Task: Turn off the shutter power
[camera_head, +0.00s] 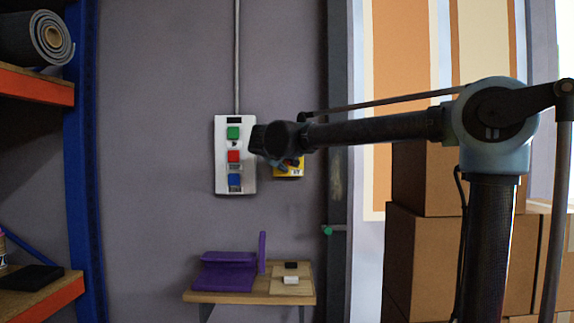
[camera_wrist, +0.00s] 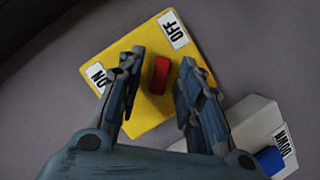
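The yellow switch plate (camera_wrist: 150,115) fills the middle of the wrist view, turned at an angle. It carries an OFF label (camera_wrist: 173,30) at the upper right and an ON label (camera_wrist: 98,76) at the left. A red switch handle (camera_wrist: 159,75) stands at its middle; I cannot tell which label it is set to. My gripper (camera_wrist: 163,62) is open, with one finger on each side of the red handle and gaps between. In the head view, my arm hides much of the yellow switch box (camera_head: 291,172) on the wall.
A white control box (camera_head: 222,172) with green, red and blue buttons is on the wall just left of my gripper. Its DOWN label (camera_wrist: 282,144) shows in the wrist view. A wooden shelf (camera_head: 240,297) with purple pieces is below. Cardboard boxes (camera_head: 413,255) stand at the right.

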